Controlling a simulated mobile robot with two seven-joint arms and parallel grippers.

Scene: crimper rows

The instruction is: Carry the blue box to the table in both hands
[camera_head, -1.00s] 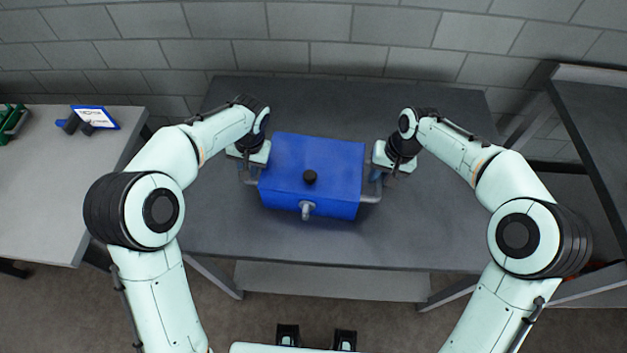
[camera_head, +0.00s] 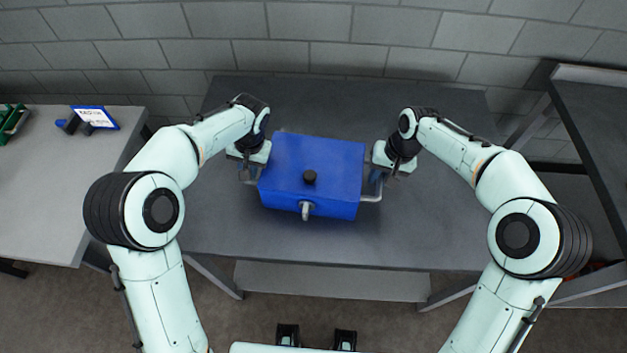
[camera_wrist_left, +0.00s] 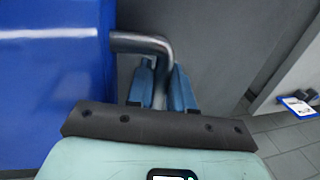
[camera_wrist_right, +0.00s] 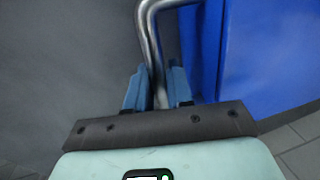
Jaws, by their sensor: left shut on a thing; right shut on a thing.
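The blue box (camera_head: 335,170) has a black knob on top, a grey spout at the front and a metal bar handle on each side. It is over the dark grey table (camera_head: 400,240); I cannot tell whether it touches the top. My left gripper (camera_head: 247,172) is shut on the left handle, whose bar shows between blue fingers in the left wrist view (camera_wrist_left: 160,88). My right gripper (camera_head: 379,178) is shut on the right handle, also seen between the fingers in the right wrist view (camera_wrist_right: 157,88). The box's underside is hidden.
A lighter table (camera_head: 60,200) stands at the left with a blue-framed sign (camera_head: 96,117) and a green bin (camera_head: 14,122). A dark shelf unit (camera_head: 597,130) stands at the right. A block wall (camera_head: 310,50) is behind. The dark table is bare around the box.

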